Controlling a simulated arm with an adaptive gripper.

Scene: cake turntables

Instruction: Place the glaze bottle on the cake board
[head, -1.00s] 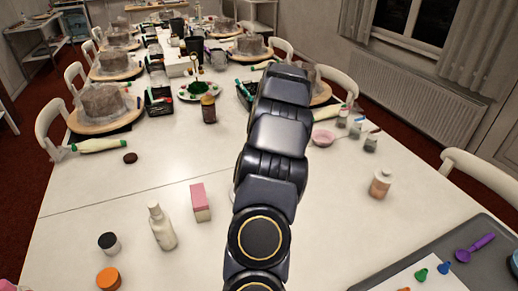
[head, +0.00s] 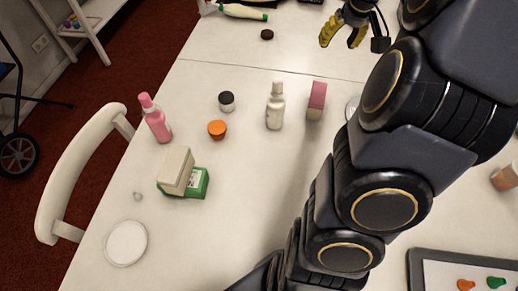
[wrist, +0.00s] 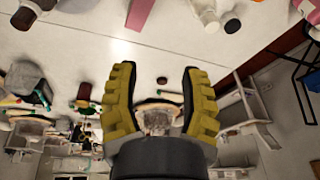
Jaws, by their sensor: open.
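A white bottle (head: 275,108) and a pink bottle (head: 156,122) stand upright on the table; I cannot tell which is the glaze bottle. A peach-coloured container (head: 505,177) shows at the right edge. A flat white round disc (head: 126,243), possibly the cake board, lies bare near the table's left edge. My gripper (head: 340,43) is open and empty, beyond the white bottle and to its right, apart from it. Its yellow fingers (wrist: 158,74) are spread in the wrist view, with nothing between them.
A pink box (head: 316,101) stands beside the white bottle. A black-lidded jar (head: 227,101), an orange-lidded jar (head: 217,129) and a beige block on a green box (head: 193,188) stand nearby. A grey tray (head: 414,265) is at lower right. A white chair (head: 78,170) is at left.

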